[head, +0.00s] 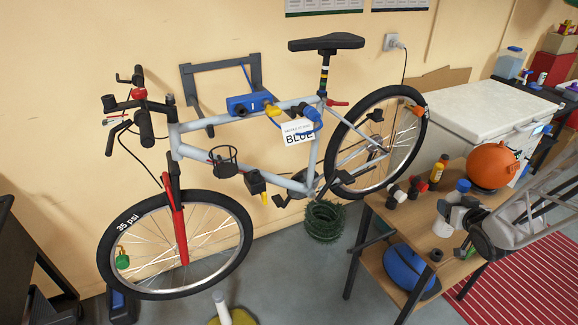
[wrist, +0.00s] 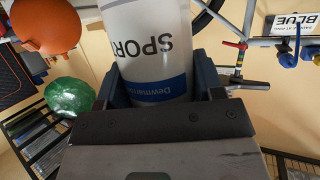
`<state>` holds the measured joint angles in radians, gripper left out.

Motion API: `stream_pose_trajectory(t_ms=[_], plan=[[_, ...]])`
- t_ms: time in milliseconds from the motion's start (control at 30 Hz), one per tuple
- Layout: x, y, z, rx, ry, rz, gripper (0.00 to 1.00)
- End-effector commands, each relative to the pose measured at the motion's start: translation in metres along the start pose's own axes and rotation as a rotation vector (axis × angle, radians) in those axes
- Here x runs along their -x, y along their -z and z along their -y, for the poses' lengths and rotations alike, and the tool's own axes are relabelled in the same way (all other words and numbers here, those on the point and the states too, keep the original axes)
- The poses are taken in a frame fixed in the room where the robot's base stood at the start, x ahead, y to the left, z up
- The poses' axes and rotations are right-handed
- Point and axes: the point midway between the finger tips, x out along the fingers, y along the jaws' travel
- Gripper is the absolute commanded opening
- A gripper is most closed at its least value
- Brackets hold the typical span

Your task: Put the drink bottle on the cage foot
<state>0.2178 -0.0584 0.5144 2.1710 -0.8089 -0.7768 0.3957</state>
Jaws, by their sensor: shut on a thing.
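The drink bottle, white with a blue cap (head: 461,186), is over the wooden table at the right in the head view. In the wrist view its white body (wrist: 148,35) carries upside-down "SPORT" lettering and a blue band. My gripper (head: 456,214) is shut on it, with a dark finger on each side of the body. I cannot tell whether its base touches the table. A black ring-shaped bottle cage (head: 223,160) sits on the bicycle's grey frame, well left of my gripper and apart from the bottle. Its foot is too small to make out clearly.
The bicycle (head: 290,180) is against the wall, its rear wheel (head: 376,142) between cage and table. The wooden table (head: 400,228) holds an orange ball (head: 492,165), a small dark bottle (head: 437,172) and black-and-red pieces (head: 400,193). A white chest (head: 462,112) stands behind.

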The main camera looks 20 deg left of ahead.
Motion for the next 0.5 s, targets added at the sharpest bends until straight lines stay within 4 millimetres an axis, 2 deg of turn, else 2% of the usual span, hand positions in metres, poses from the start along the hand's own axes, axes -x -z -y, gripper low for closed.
stream_pose_trajectory(t_ms=[33,200,500], plan=[[-0.012,0.016,-0.005,-0.008,-0.026,-0.004,0.3],[-0.049,0.065,-0.023,-0.054,-0.131,-0.004,0.3],[-0.097,0.136,-0.029,-0.109,-0.259,-0.002,0.3]])
